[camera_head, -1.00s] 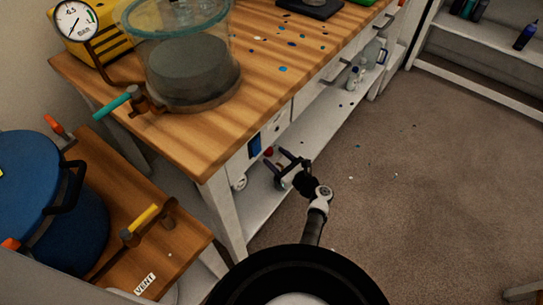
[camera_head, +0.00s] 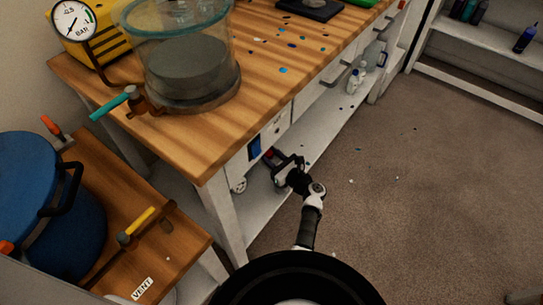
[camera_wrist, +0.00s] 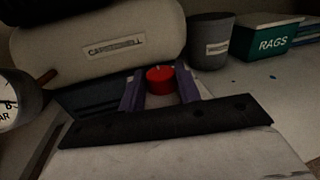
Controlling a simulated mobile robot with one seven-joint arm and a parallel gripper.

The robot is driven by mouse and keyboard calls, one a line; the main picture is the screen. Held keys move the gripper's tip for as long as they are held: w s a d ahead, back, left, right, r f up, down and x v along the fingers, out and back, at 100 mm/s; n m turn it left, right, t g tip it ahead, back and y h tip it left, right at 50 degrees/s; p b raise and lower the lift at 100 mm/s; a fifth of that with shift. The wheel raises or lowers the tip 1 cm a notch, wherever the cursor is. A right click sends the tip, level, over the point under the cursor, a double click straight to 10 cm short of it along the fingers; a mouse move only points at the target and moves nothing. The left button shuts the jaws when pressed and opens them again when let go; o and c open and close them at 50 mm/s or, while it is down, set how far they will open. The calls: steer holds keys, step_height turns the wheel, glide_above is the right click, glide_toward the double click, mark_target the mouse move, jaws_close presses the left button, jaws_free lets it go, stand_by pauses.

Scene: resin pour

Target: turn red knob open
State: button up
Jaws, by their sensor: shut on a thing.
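The red knob (camera_wrist: 160,80) sits between the two purple fingertips of my gripper (camera_wrist: 160,88) in the wrist view. My gripper is shut on it, with a finger at its left and right sides. In the head view the gripper (camera_head: 276,158) reaches in under the wooden bench top, by the lower shelf. There the knob (camera_head: 268,153) is a small red spot, mostly covered by the fingers. What the knob is mounted on is hidden behind the gripper.
In the wrist view a pale tank (camera_wrist: 100,45) with a label lies behind the knob. A gauge (camera_wrist: 14,100) is at left, a grey cup (camera_wrist: 210,42) and a green RAGS box (camera_wrist: 264,40) at right. The bench's front leg (camera_head: 222,215) stands left of my arm; open floor (camera_head: 400,190) lies right.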

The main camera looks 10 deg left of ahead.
steer(key=shift+s+a+r+m+t+h+p, duration=0.1)
steer(key=shift+s+m+t+h+p, duration=0.05)
steer(key=shift+m+t+h+p, duration=0.3)
steer(key=shift+m+t+h, duration=1.05)
steer(key=shift+t+h, duration=0.1)
steer(key=shift+t, duration=0.2)
steer(key=o, duration=1)
steer(key=shift+s, duration=0.15)
steer(key=p+v, duration=0.3)
steer(key=v, duration=1)
steer(key=shift+s+d+p, duration=0.2)
steer(key=shift+d+p, duration=0.1)
